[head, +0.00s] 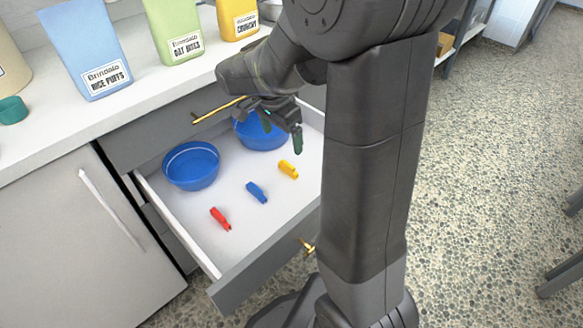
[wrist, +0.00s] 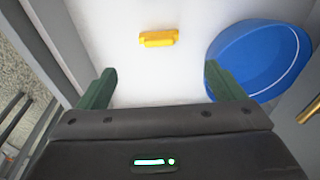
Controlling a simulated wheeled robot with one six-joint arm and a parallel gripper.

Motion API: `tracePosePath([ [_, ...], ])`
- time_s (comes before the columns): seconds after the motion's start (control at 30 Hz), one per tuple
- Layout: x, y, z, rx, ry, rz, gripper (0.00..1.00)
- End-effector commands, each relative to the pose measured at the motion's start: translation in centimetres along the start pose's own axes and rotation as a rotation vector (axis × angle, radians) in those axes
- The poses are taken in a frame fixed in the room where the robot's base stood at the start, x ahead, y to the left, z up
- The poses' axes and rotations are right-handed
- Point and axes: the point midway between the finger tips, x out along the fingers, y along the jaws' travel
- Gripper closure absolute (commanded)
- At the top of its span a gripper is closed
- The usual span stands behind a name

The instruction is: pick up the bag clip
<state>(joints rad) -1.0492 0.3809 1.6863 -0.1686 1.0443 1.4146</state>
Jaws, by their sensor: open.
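Three bag clips lie on the white floor of an open drawer (head: 207,241) in the head view: a red clip (head: 220,218), a blue clip (head: 257,192) and a yellow clip (head: 288,169). My gripper (head: 282,133) is above the back right of the drawer, apart from all the clips; the yellow one is nearest. In the wrist view the yellow clip (wrist: 158,39) lies ahead of my open gripper (wrist: 158,88), roughly centred between the two green fingers. Nothing is between the fingers. The red and blue clips are out of the wrist view.
Two blue bowls stand in the back of the drawer, a left one (head: 191,166) and a right one (head: 262,132) partly behind my gripper. In the wrist view, one bowl (wrist: 258,60) is close beside the right finger. The counter (head: 150,89) with food bags overhangs the drawer's back.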

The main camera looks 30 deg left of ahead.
Motion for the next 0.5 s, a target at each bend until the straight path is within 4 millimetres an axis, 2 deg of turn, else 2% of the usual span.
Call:
tracePosePath([
  [0.03,1.5,0.1,0.0,0.0,-0.001,0.004,0.11],
  [0.2,4.8,0.2,0.0,0.0,-0.001,0.004,0.11],
  [0.3,6.0,0.1,-0.1,0.0,0.0,0.002,0.11],
  [0.5,7.0,0.1,-0.1,-0.001,0.0,0.0,0.11],
])
